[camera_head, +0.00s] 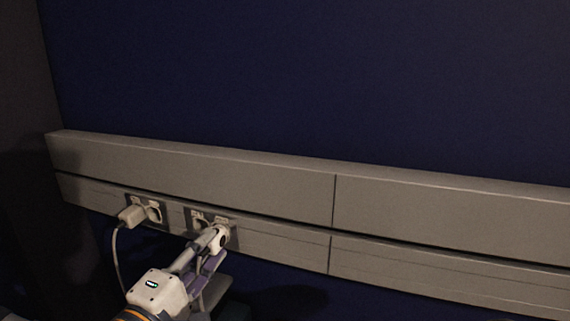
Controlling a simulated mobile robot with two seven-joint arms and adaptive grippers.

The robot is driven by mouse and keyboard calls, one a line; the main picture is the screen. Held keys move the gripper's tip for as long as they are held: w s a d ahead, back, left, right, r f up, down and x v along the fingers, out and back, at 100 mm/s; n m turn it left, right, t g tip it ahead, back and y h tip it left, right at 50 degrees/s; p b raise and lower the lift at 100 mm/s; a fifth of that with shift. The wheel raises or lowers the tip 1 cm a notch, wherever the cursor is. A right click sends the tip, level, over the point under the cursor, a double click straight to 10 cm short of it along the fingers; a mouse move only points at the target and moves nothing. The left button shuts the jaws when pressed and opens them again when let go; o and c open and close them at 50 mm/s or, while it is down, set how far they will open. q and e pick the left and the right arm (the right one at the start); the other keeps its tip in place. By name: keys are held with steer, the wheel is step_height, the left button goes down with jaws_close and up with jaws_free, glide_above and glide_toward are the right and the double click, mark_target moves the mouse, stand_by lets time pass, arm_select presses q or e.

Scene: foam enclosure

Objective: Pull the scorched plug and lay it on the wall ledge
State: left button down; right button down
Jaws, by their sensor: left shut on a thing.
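My left gripper (214,243) reaches up from the bottom to the right-hand pair of sockets (198,217) on the wall trunking. It is shut on a pale plug (220,236) at the right socket of that pair. The fingers hide much of this plug. I cannot make out scorch marks on it, or whether its pins are still in the socket. The wall ledge (300,167) is the narrow top of the grey trunking and looks bare. My right gripper is not in view.
A second white plug (131,215) sits in the left-hand pair of sockets, its cable (116,262) hanging down. The socket beside it (154,212) is empty. A dark blue wall (320,80) rises above the trunking. The area below is dark.

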arm_select(q)
steer(key=shift+p+v, duration=0.6)
steer(key=shift+v, duration=2.3)
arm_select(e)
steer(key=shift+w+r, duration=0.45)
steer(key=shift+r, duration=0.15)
